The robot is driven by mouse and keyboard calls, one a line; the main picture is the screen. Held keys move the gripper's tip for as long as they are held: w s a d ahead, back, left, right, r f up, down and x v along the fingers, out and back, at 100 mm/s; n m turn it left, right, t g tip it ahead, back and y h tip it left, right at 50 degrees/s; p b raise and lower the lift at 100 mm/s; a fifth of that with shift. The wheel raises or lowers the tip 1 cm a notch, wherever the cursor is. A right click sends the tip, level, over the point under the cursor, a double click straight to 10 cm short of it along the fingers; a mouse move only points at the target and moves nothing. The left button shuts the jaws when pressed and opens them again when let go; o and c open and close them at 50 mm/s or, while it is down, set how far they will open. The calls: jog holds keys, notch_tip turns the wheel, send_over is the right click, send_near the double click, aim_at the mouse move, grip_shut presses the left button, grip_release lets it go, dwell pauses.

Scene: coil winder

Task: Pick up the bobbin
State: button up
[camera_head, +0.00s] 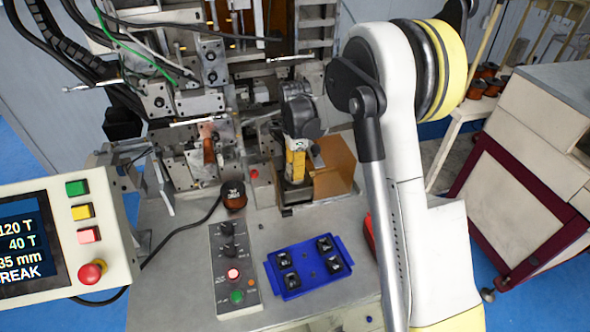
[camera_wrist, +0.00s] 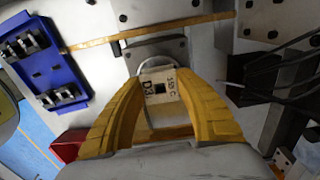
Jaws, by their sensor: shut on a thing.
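In the head view my gripper (camera_head: 295,168) points down by the winding machine, left of an amber panel. The bobbin cannot be made out clearly there. From these views I cannot tell whether it touches the machine below.
A blue tray (camera_head: 272,270) with several dark pieces lies on the bench (camera_head: 180,285), right of a button box (camera_head: 222,300). A copper spool (camera_head: 234,199) stands behind the box. The amber panel (camera_head: 334,180) is close on the gripper's right. A screen panel (camera_head: 118,238) stands left.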

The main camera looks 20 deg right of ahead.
notch_tip(320, 180, up, 18)
jog(key=p, duration=0.2)
jog(key=shift+d+f, duration=0.1)
jog(key=shift+f, duration=0.05)
dwell(0.5)
